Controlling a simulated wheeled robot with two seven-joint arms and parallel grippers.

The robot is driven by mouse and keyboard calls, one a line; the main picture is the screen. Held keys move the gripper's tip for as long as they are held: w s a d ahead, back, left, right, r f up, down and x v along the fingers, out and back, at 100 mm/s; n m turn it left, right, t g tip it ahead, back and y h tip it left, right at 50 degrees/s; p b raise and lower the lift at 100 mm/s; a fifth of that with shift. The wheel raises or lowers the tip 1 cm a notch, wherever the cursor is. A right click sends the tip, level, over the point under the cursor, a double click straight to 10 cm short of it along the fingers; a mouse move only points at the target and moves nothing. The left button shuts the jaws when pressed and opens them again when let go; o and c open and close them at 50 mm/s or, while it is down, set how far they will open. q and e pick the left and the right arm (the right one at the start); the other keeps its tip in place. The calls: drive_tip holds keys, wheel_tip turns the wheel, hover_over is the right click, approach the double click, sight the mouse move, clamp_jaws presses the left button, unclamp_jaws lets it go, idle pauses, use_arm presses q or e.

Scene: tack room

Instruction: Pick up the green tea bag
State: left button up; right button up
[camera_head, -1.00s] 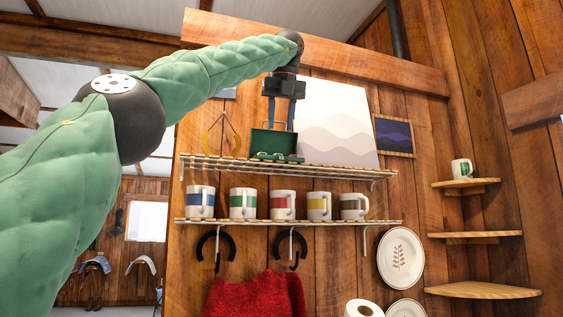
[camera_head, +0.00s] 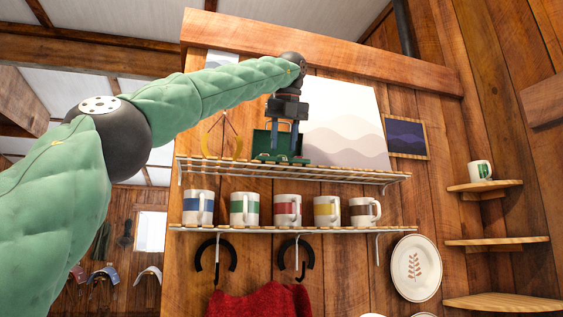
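A green box with its lid raised (camera_head: 262,141) stands on the upper slatted shelf (camera_head: 340,175), left of the middle. My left gripper (camera_head: 284,154) reaches in from the left and points down at this box, its fingertips at or just behind the front edge. Its two fingers stand apart with a gap between them, so it looks open. I cannot make out a green tea bag; the box's contents are small and partly hidden by the fingers. My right gripper is not in view.
Several striped mugs (camera_head: 244,208) stand on the lower shelf (camera_head: 330,229). A pale picture (camera_head: 345,125) leans behind the upper shelf, right of the box. A yellow horseshoe-like piece (camera_head: 222,146) is left of it. Corner shelves (camera_head: 495,241) are at right.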

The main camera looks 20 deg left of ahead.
use_arm(q)
drive_tip(key=shift+s+a+f, duration=0.1)
drive_tip(key=shift+a+f, duration=0.15)
drive_tip(key=shift+f, duration=0.2)
drive_tip(key=shift+x, duration=0.95)
drive_tip(key=shift+w+f, duration=0.15)
drive_tip(key=shift+w, duration=0.3)
drive_tip(key=shift+s+d, duration=0.1)
drive_tip(key=shift+s, duration=0.2)
drive_tip(key=shift+c, duration=1)
drive_tip(key=c, duration=0.4)
drive_tip(key=shift+w, duration=0.1)
drive_tip(key=shift+c, duration=0.8)
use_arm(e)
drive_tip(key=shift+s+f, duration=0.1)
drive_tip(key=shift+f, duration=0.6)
